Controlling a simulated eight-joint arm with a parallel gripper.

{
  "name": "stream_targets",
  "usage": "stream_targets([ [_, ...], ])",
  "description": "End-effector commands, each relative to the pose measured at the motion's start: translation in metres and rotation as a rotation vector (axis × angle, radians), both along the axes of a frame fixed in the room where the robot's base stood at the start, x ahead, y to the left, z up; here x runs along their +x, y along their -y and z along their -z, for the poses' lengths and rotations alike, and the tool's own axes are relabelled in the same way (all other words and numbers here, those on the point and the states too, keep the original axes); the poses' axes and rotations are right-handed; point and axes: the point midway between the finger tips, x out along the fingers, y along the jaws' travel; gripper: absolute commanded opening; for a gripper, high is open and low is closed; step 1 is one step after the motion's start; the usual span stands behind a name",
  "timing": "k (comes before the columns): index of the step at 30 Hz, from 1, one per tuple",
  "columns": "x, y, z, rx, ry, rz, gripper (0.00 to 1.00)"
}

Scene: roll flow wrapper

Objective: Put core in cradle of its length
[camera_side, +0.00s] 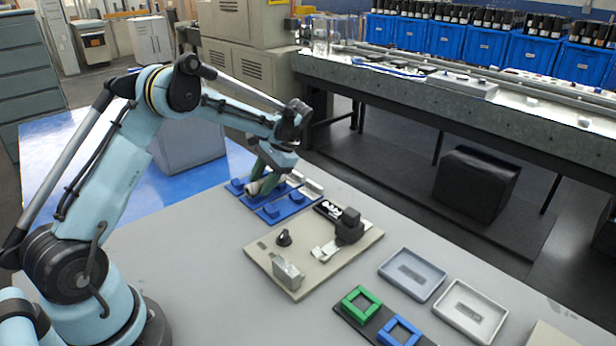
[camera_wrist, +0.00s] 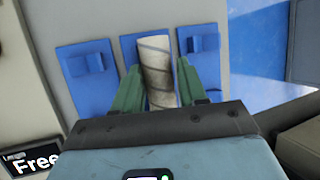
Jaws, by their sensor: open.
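The core (camera_wrist: 156,72) is a pale tube with grey spiral lines. In the wrist view it lies lengthwise between the two green fingers of my gripper (camera_wrist: 159,72). My gripper is open, with a finger on each side of it; contact cannot be told. The core sits over the middle blue plate, whose cradle is largely hidden. A blue cradle (camera_wrist: 88,64) stands to the left and another (camera_wrist: 204,43) to the right. In the side view my gripper (camera_side: 262,182) is low over the blue cradles, with the core's end (camera_side: 253,188) showing. A front blue cradle (camera_side: 271,211) is empty.
A beige fixture board (camera_side: 262,259) with a black knob and metal blocks lies in front of the cradles. Grey trays (camera_side: 412,272) and green (camera_side: 361,305) and blue (camera_side: 399,331) square frames lie at the right. The grey table is clear at lower left.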

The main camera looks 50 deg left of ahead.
Motion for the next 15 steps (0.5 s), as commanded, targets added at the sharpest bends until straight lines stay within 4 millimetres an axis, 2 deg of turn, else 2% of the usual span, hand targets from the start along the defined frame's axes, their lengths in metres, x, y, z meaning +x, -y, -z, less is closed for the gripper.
stream_targets([
  [1, 0.002, 0.003, 0.006, -0.011, 0.013, 0.000, 0.64],
  [5, 0.007, 0.007, -0.005, -0.012, 0.011, 0.003, 0.64],
  [15, 0.029, 0.022, -0.062, -0.005, 0.004, 0.003, 0.64],
])
